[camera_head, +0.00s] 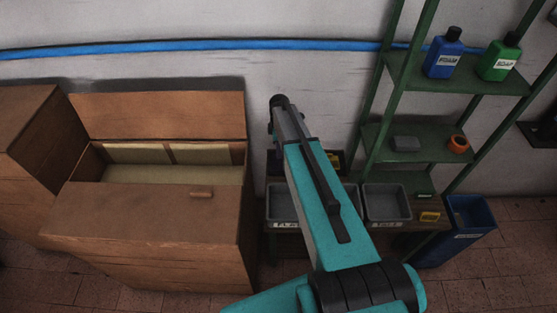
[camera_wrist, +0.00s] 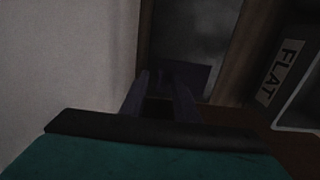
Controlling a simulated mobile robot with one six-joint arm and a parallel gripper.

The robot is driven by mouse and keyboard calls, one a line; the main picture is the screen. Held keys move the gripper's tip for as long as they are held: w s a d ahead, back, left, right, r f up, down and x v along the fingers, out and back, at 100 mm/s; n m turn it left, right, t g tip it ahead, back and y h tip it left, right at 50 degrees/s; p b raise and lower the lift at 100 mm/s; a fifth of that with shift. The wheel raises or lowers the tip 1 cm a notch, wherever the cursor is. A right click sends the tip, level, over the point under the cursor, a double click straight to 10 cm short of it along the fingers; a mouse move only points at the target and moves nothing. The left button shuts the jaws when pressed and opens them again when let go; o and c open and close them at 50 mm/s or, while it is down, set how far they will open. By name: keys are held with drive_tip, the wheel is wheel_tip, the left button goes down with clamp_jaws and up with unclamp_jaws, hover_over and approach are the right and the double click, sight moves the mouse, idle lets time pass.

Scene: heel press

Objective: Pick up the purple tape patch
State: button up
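A dark purplish flat piece (camera_wrist: 187,77) shows at the fingertips in the dim wrist view; it may be the purple tape patch. My gripper (camera_wrist: 160,84) has two dark fingers with a dark gap between them near their base. The piece lies at or just beyond their tips, and I cannot tell whether they touch or hold it. In the head view my arm reaches away towards the back wall, and its far end hides the gripper. I make out no purple patch in the head view.
An open wooden chest (camera_head: 150,225) stands left of my arm. Grey bins (camera_head: 387,204) stand on a low bench to its right, one labelled FLAT (camera_wrist: 283,72). A green shelf (camera_head: 460,82) holds a blue bottle (camera_head: 443,55) and a green bottle (camera_head: 500,60). A blue bin (camera_head: 468,218) stands on the floor.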

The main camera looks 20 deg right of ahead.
drive_tip(key=shift+f, duration=0.35)
idle(0.3)
clamp_jaws()
